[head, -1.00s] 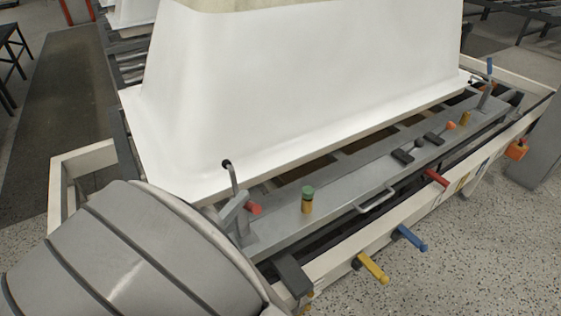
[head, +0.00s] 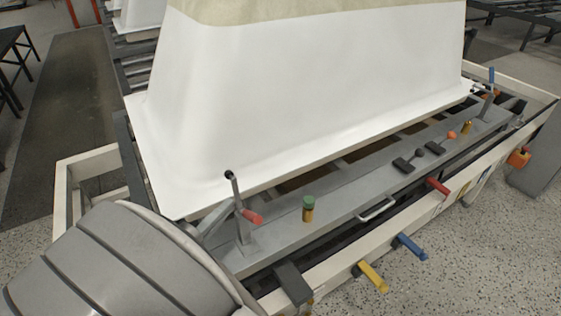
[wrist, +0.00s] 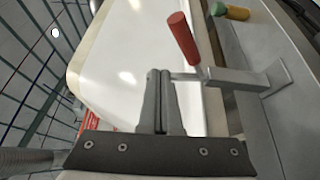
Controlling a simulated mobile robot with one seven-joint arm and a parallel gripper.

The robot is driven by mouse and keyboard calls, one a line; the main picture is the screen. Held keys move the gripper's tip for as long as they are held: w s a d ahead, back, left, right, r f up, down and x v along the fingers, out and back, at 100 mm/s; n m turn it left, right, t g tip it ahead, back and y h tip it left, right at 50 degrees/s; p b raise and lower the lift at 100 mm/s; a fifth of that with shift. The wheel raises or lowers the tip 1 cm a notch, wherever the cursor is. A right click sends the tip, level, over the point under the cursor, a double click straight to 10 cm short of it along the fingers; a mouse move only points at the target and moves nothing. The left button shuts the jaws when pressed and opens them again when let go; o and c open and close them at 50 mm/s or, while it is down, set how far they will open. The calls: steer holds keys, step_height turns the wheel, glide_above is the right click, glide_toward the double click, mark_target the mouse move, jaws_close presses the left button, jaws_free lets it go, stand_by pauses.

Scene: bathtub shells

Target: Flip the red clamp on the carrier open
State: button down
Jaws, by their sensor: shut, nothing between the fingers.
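The red clamp stands at the left end of the carrier's grey metal beam (head: 330,222). Its red handle (head: 252,216) sticks out to the right of a grey upright, and a dark-tipped rod (head: 232,190) rises next to the white shell. In the wrist view the red handle (wrist: 182,38) points up and left from the clamp's grey arm (wrist: 225,78). My gripper (wrist: 160,76) is shut and empty, its fingertips beside the end of the clamp's thin rod, below the handle. I cannot tell whether they touch. In the head view my arm mostly hides the gripper.
The white shell (head: 300,100) stands close behind the clamp. A green-topped knob (head: 308,208), a grab handle (head: 376,209) and black levers (head: 404,164) are along the beam. Yellow (head: 374,277) and blue (head: 411,246) handles jut from the front. The speckled floor in front is clear.

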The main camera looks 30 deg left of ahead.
steer(key=s, duration=0.1)
steer(key=s+f, duration=0.1)
steer(key=s, duration=0.1)
steer(key=s+a+f, duration=0.1)
steer(key=s, duration=0.1)
steer(key=shift+p, duration=0.35)
steer(key=shift+s, duration=0.15)
